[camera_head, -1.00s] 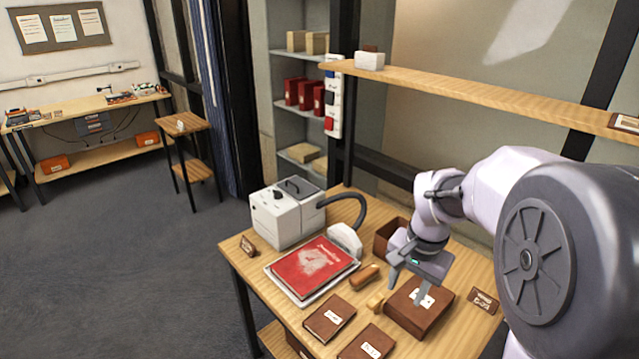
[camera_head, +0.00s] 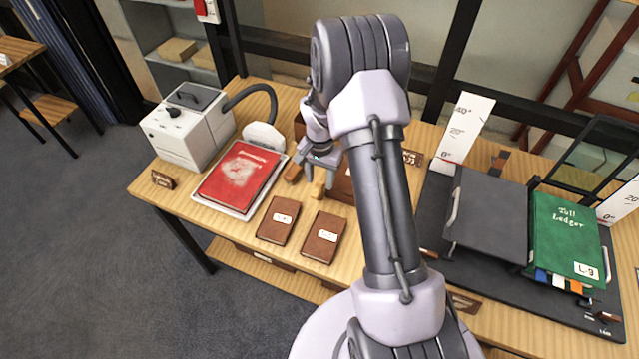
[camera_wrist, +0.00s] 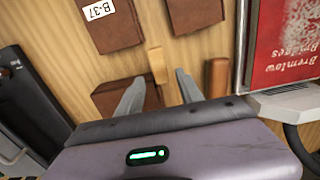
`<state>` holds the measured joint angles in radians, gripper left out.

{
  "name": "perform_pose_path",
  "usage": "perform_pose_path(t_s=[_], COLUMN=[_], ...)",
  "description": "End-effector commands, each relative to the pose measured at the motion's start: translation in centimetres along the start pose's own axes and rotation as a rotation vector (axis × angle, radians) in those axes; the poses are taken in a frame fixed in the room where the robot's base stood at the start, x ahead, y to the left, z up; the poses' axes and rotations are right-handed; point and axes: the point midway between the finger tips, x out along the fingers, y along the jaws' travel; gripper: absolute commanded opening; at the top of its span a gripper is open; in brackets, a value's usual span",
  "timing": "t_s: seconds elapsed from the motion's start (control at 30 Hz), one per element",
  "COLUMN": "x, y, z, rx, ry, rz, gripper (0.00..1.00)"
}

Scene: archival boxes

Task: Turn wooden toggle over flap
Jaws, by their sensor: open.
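A small pale wooden piece (camera_head: 318,190), which looks like the toggle, is at the left side of a brown box (camera_head: 342,187). In the wrist view, the wooden piece (camera_wrist: 157,65) lies just ahead of the gap between my fingers, and the box (camera_wrist: 108,97) is left of it, partly behind a finger. My gripper (camera_head: 321,178) is open and empty, pointing down close above the wooden piece. In the wrist view, the gripper (camera_wrist: 161,88) has its two fingers spread, touching nothing that I can make out. I cannot tell the flap from the rest of the box.
An orange-brown rounded block (camera_head: 293,173) lies left of the gripper. Two brown boxes (camera_head: 278,220) (camera_head: 324,237) are in front. A red book (camera_head: 238,175) lies on a white tray left, beside a white machine (camera_head: 187,130).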

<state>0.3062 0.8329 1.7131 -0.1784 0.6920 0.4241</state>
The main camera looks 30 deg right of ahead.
Motion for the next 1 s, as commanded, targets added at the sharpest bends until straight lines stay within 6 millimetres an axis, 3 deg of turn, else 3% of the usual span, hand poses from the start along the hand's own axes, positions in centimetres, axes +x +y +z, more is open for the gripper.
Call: perform_pose_path(t_s=[0.13,0.43,0.67,1.0], x=[1.36,1.54,1.53,1.52], y=[-0.01,-0.02,-0.01,-0.01], z=[0.01,-0.02,-0.01,-0.01], rx=[0.0,0.0,0.0,-0.025], ry=[0.0,0.001,0.001,0.0], rz=[0.0,-0.001,0.0,0.0], gripper=[0.44,0.44,0.0,0.0])
